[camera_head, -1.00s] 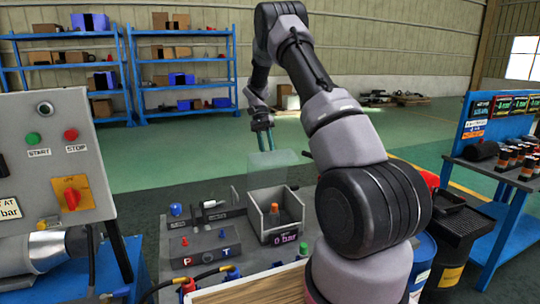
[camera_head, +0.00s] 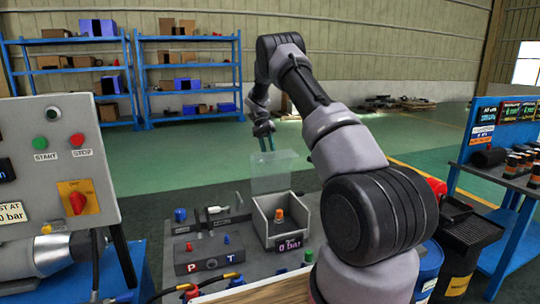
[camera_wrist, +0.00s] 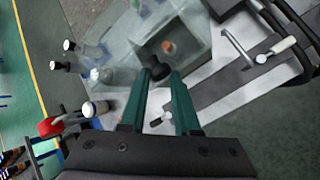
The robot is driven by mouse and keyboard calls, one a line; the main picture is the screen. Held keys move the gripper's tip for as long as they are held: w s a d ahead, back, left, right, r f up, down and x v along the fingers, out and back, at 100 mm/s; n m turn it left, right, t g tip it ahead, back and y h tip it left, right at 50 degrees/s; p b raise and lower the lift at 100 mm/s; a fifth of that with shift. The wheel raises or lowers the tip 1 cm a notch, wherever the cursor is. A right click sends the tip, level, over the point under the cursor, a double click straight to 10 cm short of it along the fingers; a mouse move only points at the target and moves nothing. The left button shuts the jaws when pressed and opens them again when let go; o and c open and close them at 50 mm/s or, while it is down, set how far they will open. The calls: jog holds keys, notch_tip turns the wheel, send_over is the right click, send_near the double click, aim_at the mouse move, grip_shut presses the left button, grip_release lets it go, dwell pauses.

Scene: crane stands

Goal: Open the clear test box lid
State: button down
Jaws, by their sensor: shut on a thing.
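The clear test box (camera_head: 259,229) is a grey open-topped box on the bench, with an orange-topped part (camera_head: 279,215) inside; it also shows in the wrist view (camera_wrist: 201,31). Its transparent lid (camera_head: 273,176) stands raised, roughly upright above the rear of the box, leaving the front and top uncovered. My gripper (camera_head: 267,144) is at the lid's upper edge. In the wrist view my green fingers (camera_wrist: 160,88) are shut on a dark knob (camera_wrist: 157,69), which appears to be the lid's handle. The lid's hinge line is hard to make out.
A grey block marked P and T (camera_head: 208,254) and small fittings lie left of the box. A control panel (camera_head: 62,160) stands at left. A blue drum (camera_head: 428,268) and a blue bench (camera_head: 512,175) are at right. Behind the box is open green floor.

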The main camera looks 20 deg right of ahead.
jog(key=c, duration=0.6)
grip_release()
jog(key=shift+s+a+f, duration=0.1)
jog(key=shift+a+f, duration=0.4)
jog(key=shift+a, duration=0.2)
jog(key=shift+d+r, duration=0.1)
jog(key=shift+d, duration=0.05)
jog(key=shift+d+r, duration=0.1)
jog(key=shift+d, duration=0.05)
jog(key=v, duration=0.7)
jog(key=shift+w+r, duration=0.2)
jog(key=shift+w, duration=0.05)
